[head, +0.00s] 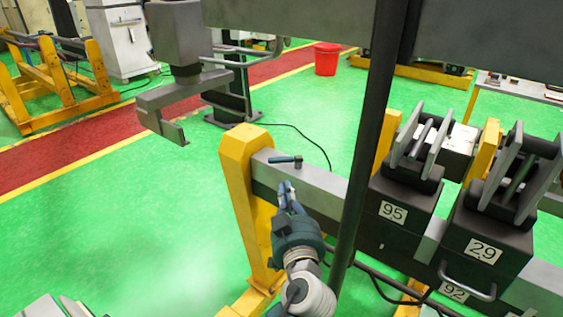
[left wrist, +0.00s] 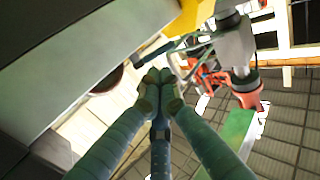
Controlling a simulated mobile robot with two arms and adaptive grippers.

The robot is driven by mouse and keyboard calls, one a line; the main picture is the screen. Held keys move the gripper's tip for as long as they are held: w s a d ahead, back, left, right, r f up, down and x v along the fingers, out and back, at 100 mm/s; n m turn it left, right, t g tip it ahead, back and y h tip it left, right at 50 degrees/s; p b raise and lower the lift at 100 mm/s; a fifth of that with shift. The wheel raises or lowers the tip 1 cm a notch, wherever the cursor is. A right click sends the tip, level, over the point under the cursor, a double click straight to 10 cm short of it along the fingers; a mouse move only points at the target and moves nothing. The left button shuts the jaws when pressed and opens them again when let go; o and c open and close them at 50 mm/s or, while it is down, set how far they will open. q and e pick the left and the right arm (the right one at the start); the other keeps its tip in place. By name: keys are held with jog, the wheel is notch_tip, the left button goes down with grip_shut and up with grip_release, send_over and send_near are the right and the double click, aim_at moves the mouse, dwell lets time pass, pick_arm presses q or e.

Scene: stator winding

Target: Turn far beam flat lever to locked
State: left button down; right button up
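The flat lever (head: 285,160) is a small dark teal handle on top of the grey far beam (head: 325,190), close to the beam's left end. It lies roughly along the picture's horizontal. My left gripper (head: 286,190) is just in front of and below the lever, apart from it in the head view. Its fingertips also show in the left wrist view (left wrist: 160,78), brought together with nothing visible between them. A thin dark bar lies just beyond the tips there; I cannot tell if it is the lever. My right gripper is not in view.
A yellow post (head: 245,185) carries the beam's left end. Dark blocks labelled 95 (head: 402,205) and 29 (head: 490,240) stand to the right. A dark upright pole (head: 372,130) crosses the view right of my gripper. Green floor is clear at left.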

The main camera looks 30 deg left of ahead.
aim_at(280, 162)
pick_arm(q)
jog(key=p+x, duration=0.3)
jog(key=x, duration=0.6)
jog(key=shift+r+p, duration=0.1)
jog(key=shift+p, duration=0.2)
jog(key=shift+w+a, duration=0.25)
